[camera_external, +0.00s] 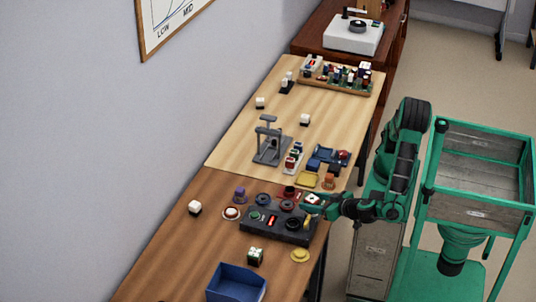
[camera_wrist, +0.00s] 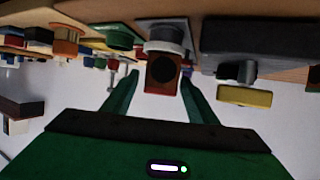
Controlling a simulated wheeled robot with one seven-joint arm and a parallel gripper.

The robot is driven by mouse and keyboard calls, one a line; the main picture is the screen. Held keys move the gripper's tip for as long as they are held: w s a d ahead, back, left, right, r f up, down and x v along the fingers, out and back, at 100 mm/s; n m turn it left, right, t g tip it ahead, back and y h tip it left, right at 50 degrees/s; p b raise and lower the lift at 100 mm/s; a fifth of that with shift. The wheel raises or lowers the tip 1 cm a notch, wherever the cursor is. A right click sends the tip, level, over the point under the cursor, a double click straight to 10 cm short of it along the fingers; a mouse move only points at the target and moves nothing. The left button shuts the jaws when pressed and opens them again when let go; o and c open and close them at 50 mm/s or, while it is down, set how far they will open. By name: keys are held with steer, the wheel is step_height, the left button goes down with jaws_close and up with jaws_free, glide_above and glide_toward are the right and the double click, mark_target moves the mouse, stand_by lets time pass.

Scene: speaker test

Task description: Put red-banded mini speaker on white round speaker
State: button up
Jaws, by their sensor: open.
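My gripper (camera_external: 306,206) is open and low over the right part of the table, beside the dark control box. In the wrist view, which looks upside down, its two green fingers (camera_wrist: 158,92) stand on either side of a small dark red box with a black round front (camera_wrist: 163,73). This may be the red-banded mini speaker; I cannot tell whether the fingers touch it. A small red thing (camera_external: 289,191) shows near the gripper in the outside view. A white round piece with a reddish-brown middle (camera_external: 232,212), possibly the white round speaker, lies left of the control box.
The dark control box (camera_external: 268,227) has several buttons. A blue bin (camera_external: 236,283), a green-and-white cube (camera_external: 255,256) and a yellow disc (camera_external: 300,256) are nearer the front. A grey stand (camera_external: 270,148) is farther back. The table's left side is mostly clear.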

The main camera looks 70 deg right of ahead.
mark_target(317, 201)
steer(key=shift+v, duration=1.55)
steer(key=shift+w, duration=0.1)
steer(key=w+d+r+g+h, duration=0.1)
steer(key=w+d+r+h, duration=0.2)
steer(key=w, duration=0.3)
steer(key=w+d+r+m+g, duration=0.1)
steer(key=w+d+g, duration=0.2)
steer(key=d, duration=0.5)
steer(key=w+d+r+g, duration=0.1)
steer(key=w+d+g, duration=0.2)
steer(key=d, duration=0.5)
steer(key=w+d+r+m+g, duration=0.1)
steer(key=w+d+g, duration=0.25)
steer(key=d, duration=0.45)
steer(key=s+d+r+g+y, duration=0.15)
steer(key=s+d, duration=0.25)
steer(key=d, duration=0.4)
steer(key=s+d+g+y, duration=0.2)
steer(key=s+d+y, duration=0.15)
steer(key=d, duration=0.35)
steer(key=s+d+r+y, duration=0.1)
steer(key=s+d, duration=0.2)
steer(key=s, duration=0.4)
steer(key=s+d+r+t+y, duration=0.1)
steer(key=s+d+y, duration=0.1)
steer(key=s, duration=0.5)
steer(key=shift+s+d+r+t, duration=0.2)
steer(key=shift+d+t, duration=0.1)
steer(key=shift+d, duration=0.25)
